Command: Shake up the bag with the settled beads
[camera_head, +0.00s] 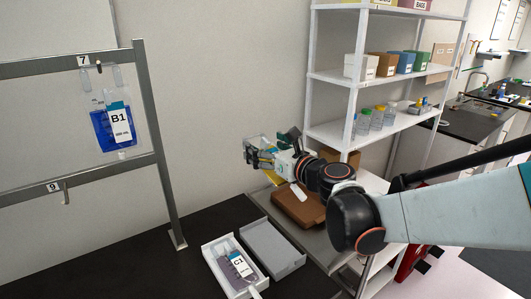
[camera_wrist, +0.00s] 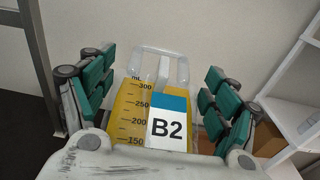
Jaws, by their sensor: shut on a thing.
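My gripper (camera_head: 258,152) is raised above the bench in the middle of the head view. In the wrist view its green-padded fingers (camera_wrist: 155,98) are shut on a clear bag labelled B2 (camera_wrist: 135,105), with yellow contents and a volume scale. Only a little yellow of this bag (camera_head: 267,164) shows in the head view. A bag labelled B1 (camera_head: 103,128) with blue contents hangs upright from hook 7. A bag labelled C1 (camera_head: 232,268) with greyish-purple contents lies in a white tray. I cannot make out settled beads in any bag.
The metal rack (camera_head: 147,110) stands at left; its hook 9 (camera_head: 66,196) is empty. The white tray (camera_head: 213,271) and a grey tray (camera_head: 275,252) rest on the dark bench. A brown case (camera_head: 297,212) lies below my arm. White shelves (camera_head: 335,78) stand close behind.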

